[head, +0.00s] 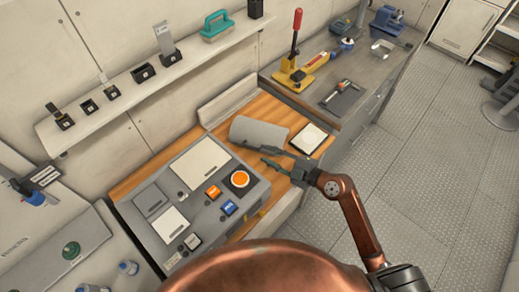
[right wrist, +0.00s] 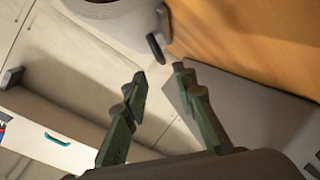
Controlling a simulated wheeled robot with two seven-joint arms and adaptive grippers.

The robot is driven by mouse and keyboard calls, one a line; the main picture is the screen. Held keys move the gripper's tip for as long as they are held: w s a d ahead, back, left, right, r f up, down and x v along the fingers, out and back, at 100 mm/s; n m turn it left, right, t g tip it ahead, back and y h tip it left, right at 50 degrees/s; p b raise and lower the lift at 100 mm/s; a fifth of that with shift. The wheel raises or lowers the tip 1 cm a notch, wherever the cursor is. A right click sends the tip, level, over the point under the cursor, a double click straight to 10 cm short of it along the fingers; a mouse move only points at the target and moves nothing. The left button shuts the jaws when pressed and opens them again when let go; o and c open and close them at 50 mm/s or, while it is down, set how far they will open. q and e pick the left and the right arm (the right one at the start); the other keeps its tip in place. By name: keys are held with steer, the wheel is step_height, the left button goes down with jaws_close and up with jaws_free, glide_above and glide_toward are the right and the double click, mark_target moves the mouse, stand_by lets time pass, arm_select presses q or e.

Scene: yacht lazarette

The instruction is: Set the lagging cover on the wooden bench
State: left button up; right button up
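The lagging cover (head: 258,132), a light grey half-round shell, lies on the wooden bench (head: 146,180) towards its back right. It looks to rest on the wood. Its curved grey body also shows at the top of the right wrist view (right wrist: 120,22), with a dark tab at its edge. My right gripper (head: 264,155) is open, its fingers beside the cover's front right edge. In the right wrist view its fingertips (right wrist: 160,74) are apart with nothing between them, short of the cover. My left gripper is not in view.
A grey console (head: 178,203) with an orange button fills the bench's front left. A white pad (head: 308,138) lies right of the cover. A grey counter with a red-handled yellow tool (head: 294,72) stands beyond. A wall shelf (head: 120,100) holds small items.

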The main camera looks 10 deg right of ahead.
steer(key=shift+v, duration=1.75)
